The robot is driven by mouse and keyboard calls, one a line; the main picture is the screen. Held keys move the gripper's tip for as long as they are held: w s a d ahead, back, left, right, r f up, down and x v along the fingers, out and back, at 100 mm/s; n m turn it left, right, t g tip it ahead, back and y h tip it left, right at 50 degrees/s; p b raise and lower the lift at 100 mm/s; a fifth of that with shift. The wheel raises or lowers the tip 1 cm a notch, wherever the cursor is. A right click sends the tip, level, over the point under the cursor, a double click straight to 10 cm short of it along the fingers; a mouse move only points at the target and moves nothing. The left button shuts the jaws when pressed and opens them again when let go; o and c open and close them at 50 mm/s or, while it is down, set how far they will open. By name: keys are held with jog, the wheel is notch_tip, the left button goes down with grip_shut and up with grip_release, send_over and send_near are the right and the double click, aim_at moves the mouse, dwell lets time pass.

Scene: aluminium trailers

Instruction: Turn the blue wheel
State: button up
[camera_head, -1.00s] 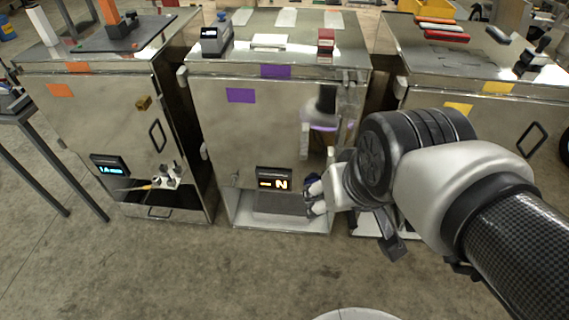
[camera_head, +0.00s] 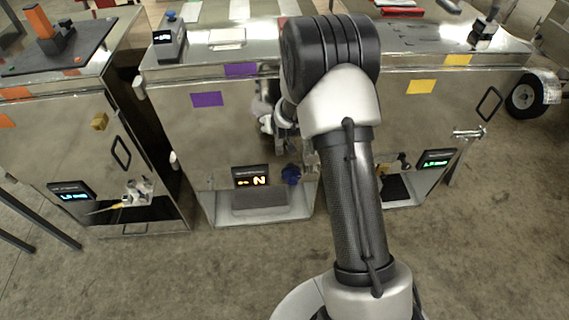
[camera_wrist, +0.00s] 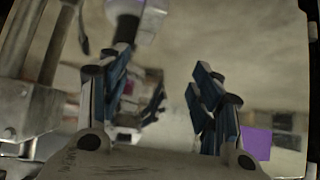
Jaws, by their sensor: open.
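The small blue wheel (camera_head: 291,175) sits low on the front of the middle metal cabinet (camera_head: 220,130), just right of its display. My gripper (camera_wrist: 160,68) is open in the wrist view, its two dark blue-edged fingers apart with nothing seen between them. It faces the shiny cabinet front, where a blurred reflection of it shows. In the head view my gripper is mostly hidden by my arm; its dark parts show above the wheel. I cannot tell the exact gap between them. The wheel is not clear in the wrist view.
An orange-labelled cabinet (camera_head: 70,130) stands left and a yellow-labelled one (camera_head: 440,110) right, with narrow gaps between. The middle cabinet's lit display (camera_head: 250,180) is beside the wheel. A purple label (camera_wrist: 256,142) shows in the wrist view. The concrete floor (camera_head: 200,270) in front is clear.

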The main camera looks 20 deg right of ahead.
jog(key=w+d+f+t, duration=0.1)
jog(key=d+f, duration=0.2)
jog(key=f, duration=1)
jog(key=s+d+f+m+t+h+p, duration=0.1)
jog(key=s+f, duration=0.2)
jog(key=f, duration=0.5)
jog(key=s+d+f+t+p, duration=0.1)
jog(key=s+f, duration=0.3)
jog(key=f, duration=0.4)
jog(key=h, duration=0.1)
send_near(293, 183)
jog(key=shift+t, duration=0.3)
jog(key=b+x, duration=0.8)
jog(key=shift+f, duration=0.3)
jog(key=shift+w+d+b, duration=0.15)
jog(key=shift+w+b, duration=0.3)
jog(key=shift+c, duration=0.4)
jog(key=c, duration=1)
